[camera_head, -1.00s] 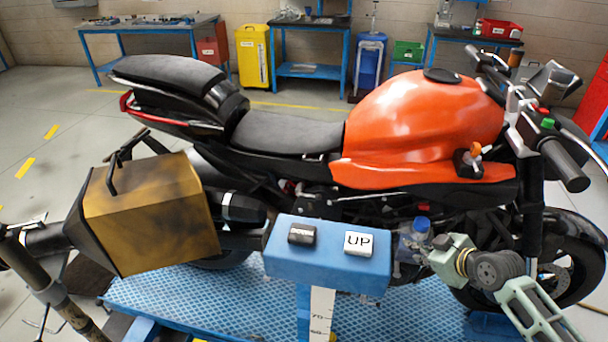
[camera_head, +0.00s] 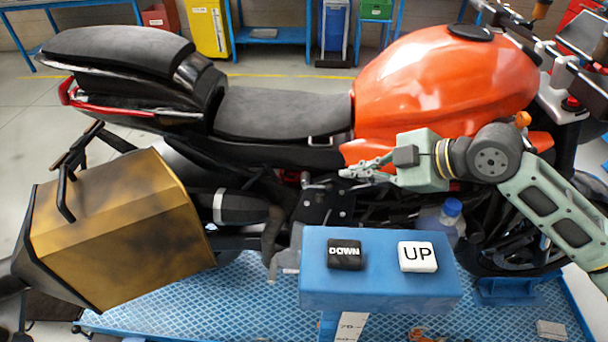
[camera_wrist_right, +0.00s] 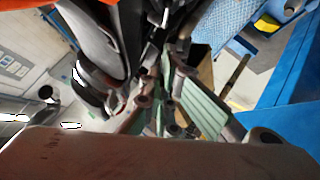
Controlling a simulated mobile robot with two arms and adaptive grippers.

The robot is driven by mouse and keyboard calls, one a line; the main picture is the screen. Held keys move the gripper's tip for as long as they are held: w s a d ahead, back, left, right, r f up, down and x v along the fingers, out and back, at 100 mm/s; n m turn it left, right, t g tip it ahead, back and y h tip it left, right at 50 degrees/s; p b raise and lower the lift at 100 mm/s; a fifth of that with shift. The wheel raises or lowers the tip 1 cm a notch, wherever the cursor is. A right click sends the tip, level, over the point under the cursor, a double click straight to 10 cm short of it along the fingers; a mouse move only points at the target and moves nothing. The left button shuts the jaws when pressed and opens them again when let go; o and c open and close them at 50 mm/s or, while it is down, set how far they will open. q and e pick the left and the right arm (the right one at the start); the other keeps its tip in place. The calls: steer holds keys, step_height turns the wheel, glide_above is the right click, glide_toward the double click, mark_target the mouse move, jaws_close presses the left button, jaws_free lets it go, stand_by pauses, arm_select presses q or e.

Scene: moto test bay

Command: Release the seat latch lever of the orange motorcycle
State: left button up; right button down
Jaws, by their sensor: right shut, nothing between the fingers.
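The orange motorcycle (camera_head: 440,80) stands side-on across the head view, its black seat (camera_head: 280,115) left of the tank. A small silver loop handle, which looks like the seat latch lever (camera_head: 321,141), shows under the front of the seat. My right gripper (camera_head: 345,170) is shut and empty, its fingers pointing left below the tank's lower edge. Its fingertips are a little below and right of the lever; I see no grip on it. In the right wrist view the fingers (camera_wrist_right: 152,105) show above the brown-grey gripper body. The lever cannot be made out there.
A blue control box (camera_head: 380,285) with DOWN and UP buttons stands in front of the bike, below my right gripper. A gold side case (camera_head: 110,230) juts out at the left. A blue-capped bottle (camera_head: 445,222) is below my right arm. The blue lift platform (camera_head: 250,285) lies underneath.

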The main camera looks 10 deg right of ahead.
arm_select(q)
steer(key=shift+g, duration=0.3)
steer(key=s+r+p, duration=0.1)
steer(key=s+d+r+p, duration=0.1)
steer(key=s+p, duration=0.1)
steer(key=shift+d+r, duration=0.2)
steer(key=shift+r, duration=0.2)
arm_select(e)
steer(key=d+f+x, duration=0.1)
steer(key=d+x, duration=0.1)
steer(key=x, duration=1.1)
steer(key=shift+w+f, duration=0.35)
steer(key=shift+w, duration=0.05)
arm_select(q)
steer(key=shift+f, duration=0.1)
